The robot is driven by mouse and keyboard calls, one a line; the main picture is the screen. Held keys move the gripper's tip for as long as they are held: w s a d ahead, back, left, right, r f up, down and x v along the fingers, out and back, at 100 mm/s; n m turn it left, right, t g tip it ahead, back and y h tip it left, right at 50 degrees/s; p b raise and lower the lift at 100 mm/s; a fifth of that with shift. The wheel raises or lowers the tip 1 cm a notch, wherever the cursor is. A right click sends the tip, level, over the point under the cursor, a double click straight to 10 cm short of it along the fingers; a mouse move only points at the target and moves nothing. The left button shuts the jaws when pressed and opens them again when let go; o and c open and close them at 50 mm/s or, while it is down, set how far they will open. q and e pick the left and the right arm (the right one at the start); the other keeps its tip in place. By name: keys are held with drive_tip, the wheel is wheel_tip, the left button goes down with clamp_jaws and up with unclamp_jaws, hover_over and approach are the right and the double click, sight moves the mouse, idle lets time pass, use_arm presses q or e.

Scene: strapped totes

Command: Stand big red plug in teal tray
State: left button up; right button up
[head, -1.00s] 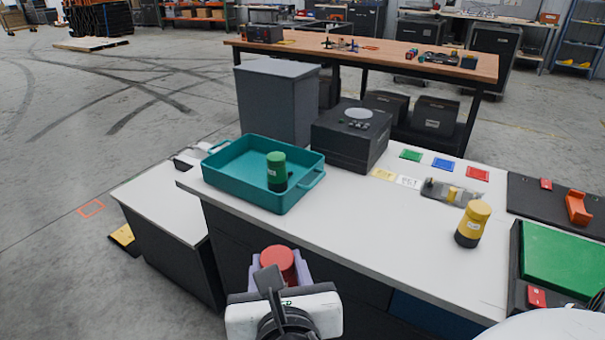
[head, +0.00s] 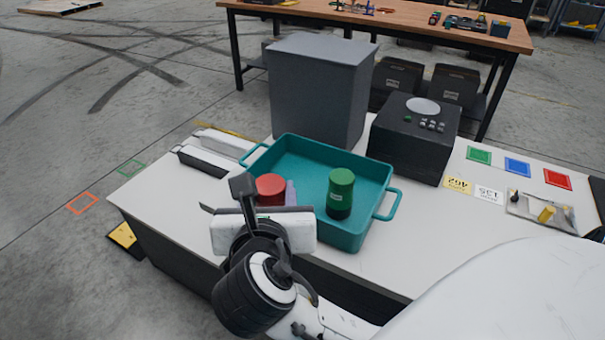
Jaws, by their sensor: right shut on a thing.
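The big red plug (head: 270,186) shows its round red top at the near left part of the teal tray (head: 372,236). My right gripper (head: 275,195) is shut on the plug; one lilac finger shows beside it, and the gripper body hides the plug's lower part. I cannot tell whether the plug touches the tray floor. A green plug (head: 341,192) with a dark base stands upright in the tray, to the right of the red plug. My left gripper is not in view.
A tall grey box (head: 320,95) and a black machine (head: 412,140) stand behind the tray. Yellow and white number cards (head: 472,190) and coloured squares (head: 517,167) lie to the right. Bare tray floor shows behind the plugs.

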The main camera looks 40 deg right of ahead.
drive_tip(key=w+d+r+m+g+h+p, duration=0.2)
drive_tip(key=w+d+r+m+g+h, duration=0.3)
drive_tip(key=w+d+r, duration=0.45)
drive_tip(key=shift+m+g+y, duration=0.3)
drive_tip(key=shift+m+g, duration=0.1)
drive_tip(key=shift+m, duration=0.3)
drive_tip(key=w+f+b, duration=0.1)
drive_tip(key=f+b, duration=0.1)
drive_tip(key=f, duration=0.3)
drive_tip(key=w+d+f+b, duration=0.1)
drive_tip(key=f+b, duration=0.1)
drive_tip(key=f, duration=0.4)
drive_tip(key=w+d+f+b, duration=0.1)
drive_tip(key=f+b, duration=0.1)
drive_tip(key=f, duration=0.3)
drive_tip(key=shift+f, duration=0.25)
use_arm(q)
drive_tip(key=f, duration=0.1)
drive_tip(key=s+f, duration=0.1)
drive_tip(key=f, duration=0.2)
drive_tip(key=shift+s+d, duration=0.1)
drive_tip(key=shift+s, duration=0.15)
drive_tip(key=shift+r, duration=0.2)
use_arm(e)
drive_tip(key=o, duration=1.3)
drive_tip(key=shift+f, duration=0.15)
